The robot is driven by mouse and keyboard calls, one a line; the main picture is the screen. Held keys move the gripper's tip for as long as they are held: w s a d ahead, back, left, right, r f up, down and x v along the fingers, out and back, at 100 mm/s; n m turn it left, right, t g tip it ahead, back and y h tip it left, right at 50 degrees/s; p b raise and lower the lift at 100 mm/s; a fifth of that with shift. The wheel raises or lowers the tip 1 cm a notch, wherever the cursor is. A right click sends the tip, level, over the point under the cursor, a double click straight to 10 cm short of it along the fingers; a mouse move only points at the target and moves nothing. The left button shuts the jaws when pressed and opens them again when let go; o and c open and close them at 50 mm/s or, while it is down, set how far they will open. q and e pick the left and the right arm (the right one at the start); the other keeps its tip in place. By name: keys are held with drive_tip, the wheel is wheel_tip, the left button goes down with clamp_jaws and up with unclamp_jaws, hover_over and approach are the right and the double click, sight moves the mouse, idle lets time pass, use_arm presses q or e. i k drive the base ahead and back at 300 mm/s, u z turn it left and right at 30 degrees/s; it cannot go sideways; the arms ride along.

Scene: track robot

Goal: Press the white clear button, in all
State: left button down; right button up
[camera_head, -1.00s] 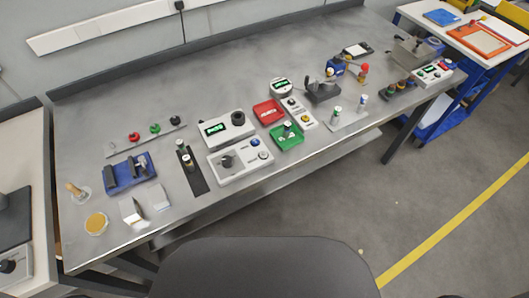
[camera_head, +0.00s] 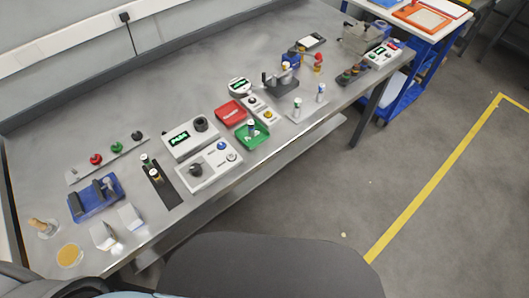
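Labels are too small to read, so I cannot tell which button is the clear one. A pale button (camera_head: 232,156) sits beside a blue button (camera_head: 221,146) on the grey-white control box (camera_head: 212,177), which also has a dark knob (camera_head: 195,170). A far box (camera_head: 383,54) at the upper right has several small coloured buttons. Neither of my grippers is in view.
A display unit (camera_head: 190,140) with green digits stands behind the control box. A red tray (camera_head: 230,113) and a green tray (camera_head: 253,135) lie to its right. A blue fixture (camera_head: 95,198) is on the left. The rear of the metal bench (camera_head: 160,85) is clear.

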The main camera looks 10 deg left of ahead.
sight(230, 156)
drive_tip(key=z, duration=2)
drive_tip(key=i, duration=1.5)
drive_tip(key=u, duration=2.85)
